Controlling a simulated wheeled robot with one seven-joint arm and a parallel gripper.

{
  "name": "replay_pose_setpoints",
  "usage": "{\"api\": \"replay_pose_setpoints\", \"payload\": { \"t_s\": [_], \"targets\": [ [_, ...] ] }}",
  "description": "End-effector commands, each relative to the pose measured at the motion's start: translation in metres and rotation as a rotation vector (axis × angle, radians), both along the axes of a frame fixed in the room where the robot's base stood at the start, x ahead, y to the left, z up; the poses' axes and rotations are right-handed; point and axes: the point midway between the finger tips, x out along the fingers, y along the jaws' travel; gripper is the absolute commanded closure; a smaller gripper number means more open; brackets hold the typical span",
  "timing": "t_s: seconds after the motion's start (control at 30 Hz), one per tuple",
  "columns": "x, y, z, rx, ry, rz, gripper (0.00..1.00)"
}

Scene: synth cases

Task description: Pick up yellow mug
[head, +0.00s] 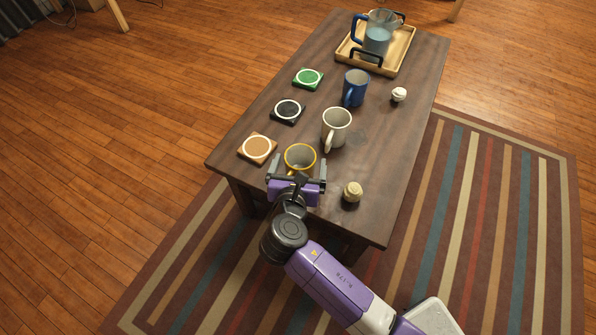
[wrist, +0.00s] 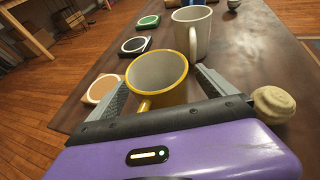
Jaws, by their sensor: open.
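The yellow mug (head: 300,157) stands upright near the front end of the dark wooden table, with a yellow outside and a pale inside. My gripper (head: 297,168) is open right at it, the fingers to either side. In the wrist view the yellow mug (wrist: 158,78) sits between and just beyond the two spread fingers of my gripper (wrist: 160,88). Its handle points toward the gripper and is partly hidden by the gripper body. I cannot tell whether a finger touches the mug.
A white mug (head: 336,128) and a blue mug (head: 355,88) stand behind. A beige knob-like object (head: 352,192) is close on the right. Brown (head: 257,148), black (head: 288,111) and green (head: 308,78) coasters line the left. A tray (head: 400,62) holds a pitcher (head: 378,35).

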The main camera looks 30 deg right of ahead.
Motion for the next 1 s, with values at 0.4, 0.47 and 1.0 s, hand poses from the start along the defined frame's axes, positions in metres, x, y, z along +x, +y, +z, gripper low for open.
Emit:
{"api": "replay_pose_setpoints", "payload": {
  "t_s": [0.4,0.47,1.0],
  "targets": [
    [0.000,0.000,0.001,0.000,0.000,0.000,0.66],
    [0.000,0.000,0.001,0.000,0.000,0.000,0.77],
    [0.000,0.000,0.023,-0.001,-0.003,0.000,0.84]
  ]
}}
